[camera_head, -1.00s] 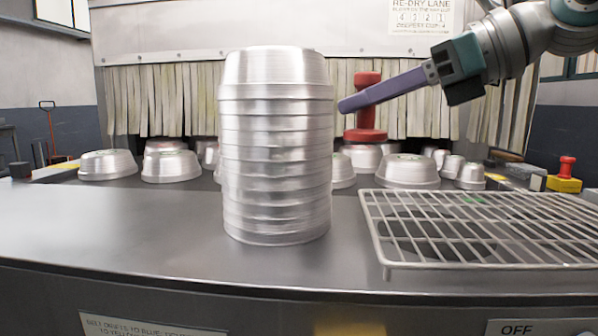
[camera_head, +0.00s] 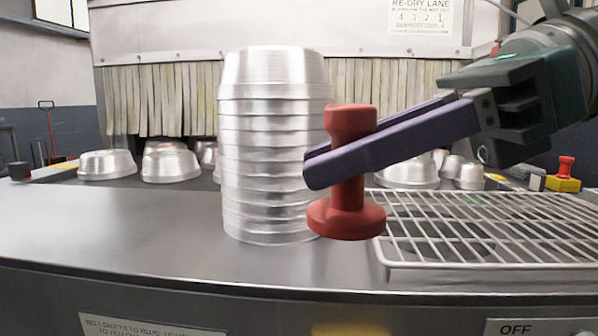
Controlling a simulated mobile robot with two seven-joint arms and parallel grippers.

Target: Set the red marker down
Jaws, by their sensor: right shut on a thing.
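The red marker (camera_head: 347,215) is a spool-like piece with a wide round base, a narrower stem and a knob on top. It is upright. My right gripper (camera_head: 325,168) comes in from the right with its purple fingers shut around the marker's stem. The marker shows in front of the right edge of the pan stack and the left end of the wire rack. Whether its base touches the counter (camera_head: 120,230) cannot be told from this view. My left gripper is not in view.
A tall stack of silver pans (camera_head: 265,130) stands left of the marker. A wire rack (camera_head: 500,235) lies to the right. Several pans (camera_head: 170,163) sit behind, before a strip curtain (camera_head: 160,100). The left part of the counter is clear. A yellow box with a red button (camera_head: 564,180) stands far right.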

